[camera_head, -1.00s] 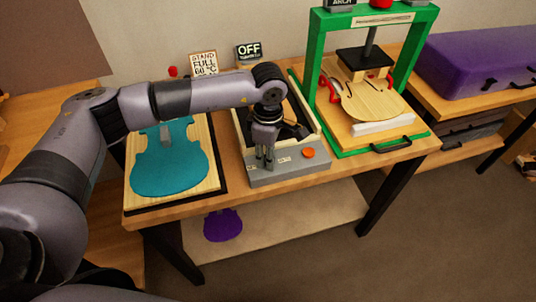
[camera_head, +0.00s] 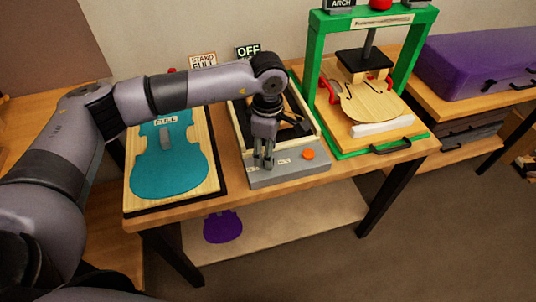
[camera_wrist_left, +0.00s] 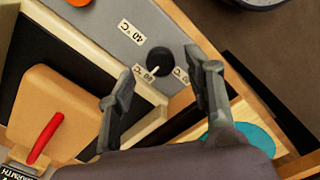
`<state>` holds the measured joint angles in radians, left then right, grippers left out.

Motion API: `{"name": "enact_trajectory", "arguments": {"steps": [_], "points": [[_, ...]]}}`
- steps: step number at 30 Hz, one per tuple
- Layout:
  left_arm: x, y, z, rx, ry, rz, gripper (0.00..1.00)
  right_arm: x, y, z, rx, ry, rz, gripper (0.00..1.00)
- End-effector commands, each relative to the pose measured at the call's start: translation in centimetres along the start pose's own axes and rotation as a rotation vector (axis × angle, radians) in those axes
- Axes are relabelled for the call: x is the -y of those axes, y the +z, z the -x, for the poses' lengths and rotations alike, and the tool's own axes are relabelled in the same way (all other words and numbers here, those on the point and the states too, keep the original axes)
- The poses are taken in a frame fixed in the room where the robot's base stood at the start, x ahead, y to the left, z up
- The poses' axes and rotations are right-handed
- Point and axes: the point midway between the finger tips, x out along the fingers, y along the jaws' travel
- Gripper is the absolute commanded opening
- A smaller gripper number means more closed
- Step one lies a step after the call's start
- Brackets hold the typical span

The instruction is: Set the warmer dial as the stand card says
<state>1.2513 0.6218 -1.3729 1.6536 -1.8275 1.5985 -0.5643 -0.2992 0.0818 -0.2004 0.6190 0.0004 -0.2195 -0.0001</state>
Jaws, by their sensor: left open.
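The warmer (camera_head: 290,170) is a grey-fronted box on the bench with an orange button. In the left wrist view its dial (camera_wrist_left: 160,60) is a round black knob with a short white pointer towards the lower left. A 40 °C label (camera_wrist_left: 131,32) is at its upper left; two more labels (camera_wrist_left: 181,75) lie below, too small to read surely. My left gripper (camera_head: 264,165) is open and points down over the dial. In the left wrist view its fingers (camera_wrist_left: 160,66) are either side of the knob, apparently apart from it.
A teal violin-shaped plate (camera_head: 172,165) marked FULL lies on a board to the left. A green press (camera_head: 313,60) holding a violin body stands close on the right. An OFF sign (camera_head: 247,50) stands behind. A purple case (camera_head: 475,55) is far right.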

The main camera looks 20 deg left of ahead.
Motion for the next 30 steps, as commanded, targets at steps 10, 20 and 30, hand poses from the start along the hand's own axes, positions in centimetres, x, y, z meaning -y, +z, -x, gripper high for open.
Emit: {"name": "enact_trajectory", "arguments": {"steps": [10,20,30], "points": [[-0.1,0.0,7.3,0.001,0.003,-0.001,0.48,0.1,0.0,0.0,0.0,-0.001,-0.001,0.0],[0.0,0.0,9.4,0.0,0.0,-0.001,0.48,0.2,0.0,0.0,0.0,-0.002,-0.001,0.0],[0.0,0.0,9.4,0.0,0.0,-0.001,0.48,0.2,0.0,0.0,0.0,-0.002,-0.001,0.0]]}}
